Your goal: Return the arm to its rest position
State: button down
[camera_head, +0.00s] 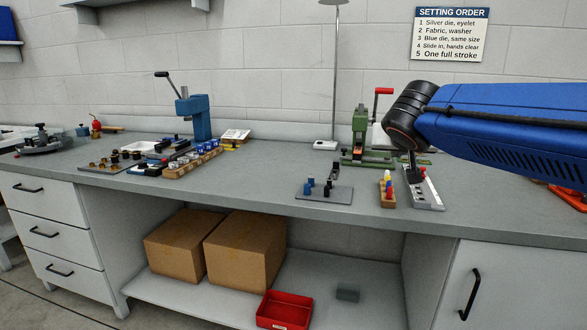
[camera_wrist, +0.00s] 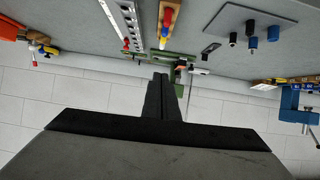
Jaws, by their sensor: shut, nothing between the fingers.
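My blue arm (camera_head: 510,125) reaches in from the right in the head view. Its black wrist is over the right part of the bench. My gripper (camera_head: 412,172) points down from it, above the bench near a grey slotted rail (camera_head: 429,195). In the wrist view, my gripper (camera_wrist: 161,82) is a dark pair of fingers close together, with nothing held. That view is inverted, with the bench at the top and the wall below. Whether the fingertips clear the rail is hard to tell.
A green press (camera_head: 360,140) with a red handle stands behind my gripper. A wooden block with coloured pegs (camera_head: 387,190) and a grey plate with blue and black dies (camera_head: 323,191) lie to the left. A blue press (camera_head: 195,116) stands farther left. Bare bench lies between.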

jog(key=s+d+f+n+g, duration=0.1)
jog(key=s+d+f+g, duration=0.4)
jog(key=s+f, duration=0.85)
jog(key=s+a+f+n+g+y, duration=0.1)
jog(key=s+f+n+g+y, duration=0.1)
jog(key=s+f, duration=1.1)
jog(key=s+y, duration=0.1)
jog(key=s, duration=0.3)
jog(key=shift+a+f, duration=0.25)
jog(key=shift+f, duration=0.1)
